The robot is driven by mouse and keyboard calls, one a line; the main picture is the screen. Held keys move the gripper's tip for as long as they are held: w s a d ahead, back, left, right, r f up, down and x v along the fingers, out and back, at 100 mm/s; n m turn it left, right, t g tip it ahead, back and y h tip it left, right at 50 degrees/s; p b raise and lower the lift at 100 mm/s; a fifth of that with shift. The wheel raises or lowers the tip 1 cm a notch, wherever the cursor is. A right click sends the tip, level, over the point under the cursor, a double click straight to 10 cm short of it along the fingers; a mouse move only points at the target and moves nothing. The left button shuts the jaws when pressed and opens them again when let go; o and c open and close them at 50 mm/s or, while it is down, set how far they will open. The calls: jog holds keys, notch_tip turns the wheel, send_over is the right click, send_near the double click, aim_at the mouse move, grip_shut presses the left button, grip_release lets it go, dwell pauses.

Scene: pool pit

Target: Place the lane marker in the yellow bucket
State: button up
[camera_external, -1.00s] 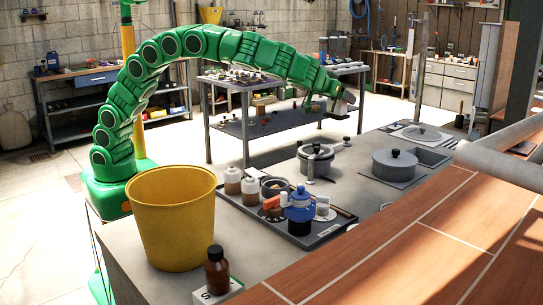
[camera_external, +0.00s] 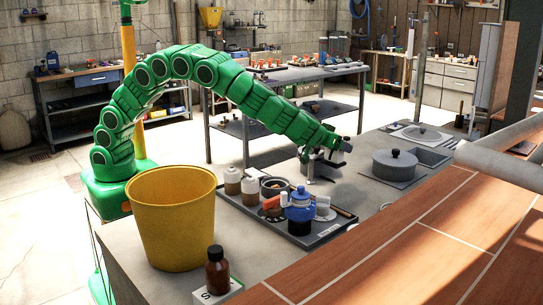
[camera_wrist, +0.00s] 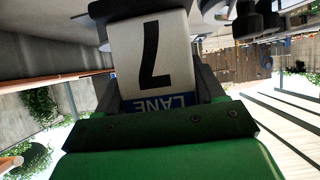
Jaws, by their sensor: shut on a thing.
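The lane marker (camera_wrist: 152,55) is a white block with a black 7 and a blue LANE strip, upside down in the wrist view. My gripper (camera_wrist: 150,75) is shut on it, with a dark finger on each side. The large yellow bucket (camera_external: 172,220) stands upright at the counter's left end, well to the left of my gripper. Its inside bottom is hidden.
A dark tray (camera_external: 335,230) with a blue pot (camera_external: 299,208), pale jars (camera_external: 232,181) and small items lies between bucket and gripper. A brown bottle (camera_external: 217,268) stands in front of the bucket. A lidded pot (camera_external: 394,165) is to the right.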

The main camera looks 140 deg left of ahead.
aim_at(329, 163)
jog(key=shift+f, duration=4.05)
jog(key=shift+f, duration=0.1)
jog(key=o, duration=0.9)
jog(key=shift+c, duration=0.2)
jog(key=shift+d+r, duration=0.25)
jog(key=shift+r, duration=0.05)
jog(key=shift+v, duration=1.15)
jog(key=shift+d+r, duration=0.1)
jog(key=shift+r, duration=3.4)
